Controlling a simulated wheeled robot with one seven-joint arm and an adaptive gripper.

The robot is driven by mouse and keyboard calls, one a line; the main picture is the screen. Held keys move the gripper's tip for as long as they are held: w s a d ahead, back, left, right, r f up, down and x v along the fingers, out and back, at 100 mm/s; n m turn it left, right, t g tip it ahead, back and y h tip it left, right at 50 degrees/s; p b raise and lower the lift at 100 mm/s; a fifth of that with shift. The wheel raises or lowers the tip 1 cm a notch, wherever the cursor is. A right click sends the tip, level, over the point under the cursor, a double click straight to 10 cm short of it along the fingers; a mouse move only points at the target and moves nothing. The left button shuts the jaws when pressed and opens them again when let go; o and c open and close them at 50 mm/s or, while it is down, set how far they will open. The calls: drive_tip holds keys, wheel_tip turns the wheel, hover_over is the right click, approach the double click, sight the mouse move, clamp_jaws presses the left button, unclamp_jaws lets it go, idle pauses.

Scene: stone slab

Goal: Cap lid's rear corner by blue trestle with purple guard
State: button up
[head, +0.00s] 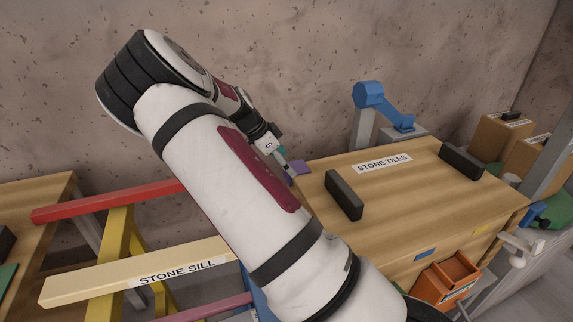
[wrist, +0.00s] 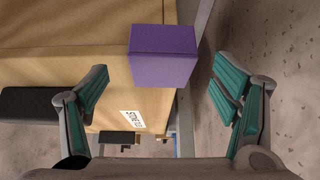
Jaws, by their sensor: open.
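The wooden lid labelled STONE TILES (head: 420,185) lies on the crate at the right in the head view, with two dark handles on top. The purple guard (wrist: 165,56) appears at the lid's corner in the wrist view, its block shape covering the corner there; I cannot tell whether it is fully seated. In the head view it shows as a small purple patch (head: 301,166) at the lid's far-left corner. My gripper (wrist: 162,78) is open, its teal-padded fingers apart on either side of the guard's near end, with clear gaps. My arm hides most of the blue trestle (head: 257,300).
A blue jointed device (head: 370,95) stands behind the lid. Cardboard boxes (head: 500,135) are at the far right. An orange bin (head: 447,275) hangs on the crate's front. Red (head: 105,202) and cream (head: 130,275) beams lie at left. The rough wall is close behind.

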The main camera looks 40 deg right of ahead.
drive_tip(key=v, duration=1.1)
